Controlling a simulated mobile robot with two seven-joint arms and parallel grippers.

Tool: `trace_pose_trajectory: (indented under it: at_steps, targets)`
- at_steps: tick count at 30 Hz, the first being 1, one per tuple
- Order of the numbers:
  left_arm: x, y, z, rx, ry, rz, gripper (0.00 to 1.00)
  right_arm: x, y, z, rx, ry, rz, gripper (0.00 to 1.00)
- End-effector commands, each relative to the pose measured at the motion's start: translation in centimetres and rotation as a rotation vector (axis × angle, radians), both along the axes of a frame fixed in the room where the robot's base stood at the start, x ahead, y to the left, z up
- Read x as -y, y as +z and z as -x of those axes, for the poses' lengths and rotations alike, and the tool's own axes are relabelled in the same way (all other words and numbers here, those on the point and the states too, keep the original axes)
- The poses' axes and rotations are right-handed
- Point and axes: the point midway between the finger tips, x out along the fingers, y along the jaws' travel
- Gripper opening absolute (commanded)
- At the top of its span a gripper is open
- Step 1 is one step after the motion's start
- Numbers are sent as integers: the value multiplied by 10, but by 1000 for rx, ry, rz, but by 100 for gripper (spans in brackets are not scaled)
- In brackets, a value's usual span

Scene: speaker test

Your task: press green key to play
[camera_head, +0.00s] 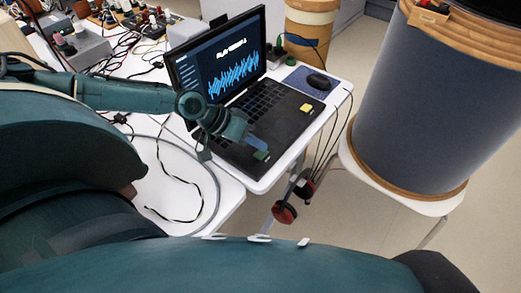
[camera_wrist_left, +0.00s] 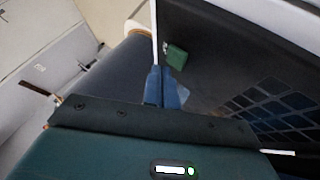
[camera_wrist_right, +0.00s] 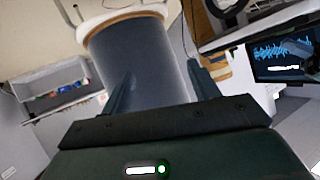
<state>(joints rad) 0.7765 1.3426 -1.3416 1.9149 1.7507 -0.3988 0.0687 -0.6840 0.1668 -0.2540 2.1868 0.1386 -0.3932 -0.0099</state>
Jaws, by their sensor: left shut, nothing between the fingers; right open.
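The green key (camera_head: 261,155) is a small block on the near edge of the black laptop (camera_head: 240,165). In the left wrist view the green key (camera_wrist_left: 176,54) is just beyond my left fingertips. My left gripper (camera_head: 257,147) is shut and empty, its fingers pointing down toward the key. A small gap seems to show between the tips and the key, but contact is hard to judge. A yellow key (camera_head: 306,107) sits farther right on the laptop. My right gripper (camera_wrist_right: 160,70) is open and empty in its own wrist view, away from the laptop.
The laptop screen (camera_head: 220,65) shows a blue waveform. A mouse (camera_head: 318,81) lies on a blue pad right of the laptop. Cables (camera_head: 180,190) run over the white table. A large grey drum (camera_head: 420,110) stands on a white stool at the right.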

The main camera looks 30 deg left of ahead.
Motion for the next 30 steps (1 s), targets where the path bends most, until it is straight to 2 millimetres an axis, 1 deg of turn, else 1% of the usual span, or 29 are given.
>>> trace_pose_trajectory:
  at_steps: [5, 9, 21, 24, 30]
  targets:
    - [0, 0, 0, 0, 0, 0, 0, 1, -1, 0, 2, 1, 10, 61]
    - [0, 19, 0, 1, 1, 0, 0, 2, 7, 2, -12, 7, 41, 61]
    - [0, 57, 0, 1, 0, 0, 0, 5, 28, 6, -19, 36, 122, 61]
    - [0, 61, 0, 0, 0, 0, 0, 7, 28, 7, -23, 40, 137, 61]
    - [0, 60, 0, 0, 0, 0, 0, 8, 23, 7, -29, 40, 143, 61]
